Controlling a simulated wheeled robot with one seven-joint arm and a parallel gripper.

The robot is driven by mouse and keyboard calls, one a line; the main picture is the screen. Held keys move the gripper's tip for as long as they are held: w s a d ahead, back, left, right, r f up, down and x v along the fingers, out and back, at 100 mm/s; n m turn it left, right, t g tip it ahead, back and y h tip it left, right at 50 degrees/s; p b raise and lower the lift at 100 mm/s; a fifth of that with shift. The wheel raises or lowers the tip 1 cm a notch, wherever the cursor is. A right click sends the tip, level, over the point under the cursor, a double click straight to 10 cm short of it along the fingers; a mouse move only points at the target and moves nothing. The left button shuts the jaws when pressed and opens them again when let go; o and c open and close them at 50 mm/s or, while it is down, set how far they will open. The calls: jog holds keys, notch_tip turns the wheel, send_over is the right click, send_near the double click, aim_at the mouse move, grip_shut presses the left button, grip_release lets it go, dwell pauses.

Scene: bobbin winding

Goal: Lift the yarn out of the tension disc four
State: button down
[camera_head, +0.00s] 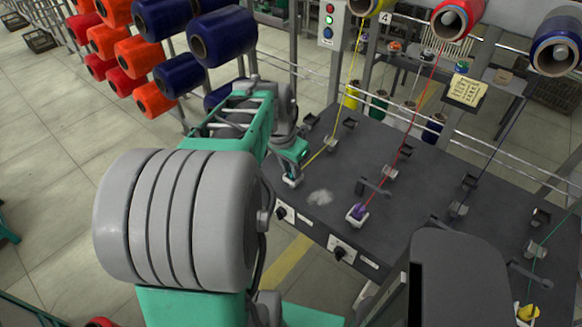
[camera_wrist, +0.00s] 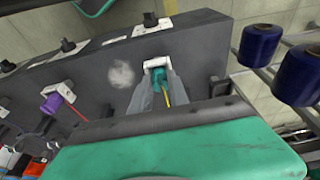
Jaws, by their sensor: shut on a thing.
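The yellow yarn (camera_head: 313,157) runs down from a yellow cone (camera_head: 363,6) by the sign 4 (camera_head: 386,18), past a small grey fitting (camera_head: 331,143), to the front of the dark machine top. I cannot tell for certain which fitting is tension disc four. My gripper (camera_head: 292,180) is at the front left edge of the machine top. In the wrist view its two grey fingers (camera_wrist: 158,88) close around a small teal piece (camera_wrist: 158,75) at the yarn's end, at a white holder (camera_wrist: 157,63). The yarn shows between the fingers (camera_wrist: 169,97).
The red yarn (camera_head: 424,85) leads to a purple piece (camera_head: 357,213) in a white holder to the right. Small black fittings stand on the machine top (camera_head: 325,197). Navy cones (camera_head: 222,36) hang on a rack at left. Thin rails (camera_head: 480,140) cross behind.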

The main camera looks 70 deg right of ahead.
jog(key=shift+d+p+v, duration=0.25)
jog(key=shift+p+v, duration=0.5)
jog(key=shift+v, duration=0.35)
jog(key=shift+d+p+v, duration=0.25)
jog(key=shift+p+v, duration=0.45)
jog(key=shift+v, duration=0.4)
jog(key=shift+s+r, duration=0.1)
jog(key=shift+s, duration=0.1)
